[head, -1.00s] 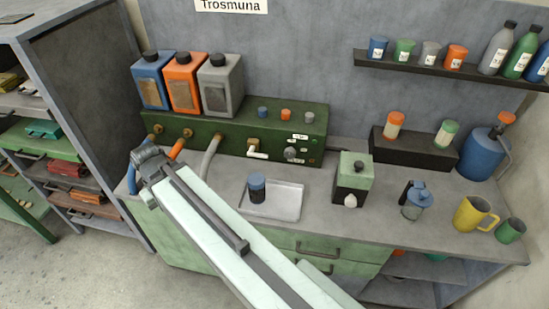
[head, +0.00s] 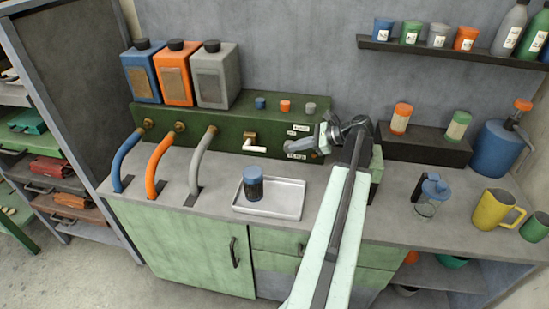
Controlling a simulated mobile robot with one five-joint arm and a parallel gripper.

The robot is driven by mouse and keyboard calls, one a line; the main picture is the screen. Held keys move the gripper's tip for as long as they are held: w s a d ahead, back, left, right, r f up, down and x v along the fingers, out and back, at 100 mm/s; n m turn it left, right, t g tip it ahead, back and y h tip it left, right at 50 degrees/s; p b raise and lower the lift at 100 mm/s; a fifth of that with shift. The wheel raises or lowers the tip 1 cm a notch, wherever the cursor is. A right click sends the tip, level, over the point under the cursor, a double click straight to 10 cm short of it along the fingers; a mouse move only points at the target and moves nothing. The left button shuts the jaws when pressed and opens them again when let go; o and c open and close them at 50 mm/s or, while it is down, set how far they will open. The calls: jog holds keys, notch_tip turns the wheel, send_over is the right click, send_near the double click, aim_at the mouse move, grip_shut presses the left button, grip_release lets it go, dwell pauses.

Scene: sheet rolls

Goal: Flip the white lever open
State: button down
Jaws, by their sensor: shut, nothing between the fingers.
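The white lever (head: 256,146) sits on a brass mount on the front of the green panel box (head: 220,130). It sticks out roughly sideways, pointing to the right. My gripper (head: 321,145) is shut and empty. It is at the right end of the panel's front, to the right of the lever and apart from it.
A shallow tray (head: 285,207) with a blue-capped jar (head: 254,183) stands below the lever. Blue, orange and grey hoses (head: 201,158) curve down left of it. A green box (head: 377,170) is partly hidden behind my arm. Counter between panel and tray is clear.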

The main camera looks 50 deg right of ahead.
jog(key=b+x, duration=0.5)
jog(key=x, duration=0.5)
jog(key=shift+a, duration=0.1)
jog(key=shift+w, duration=0.1)
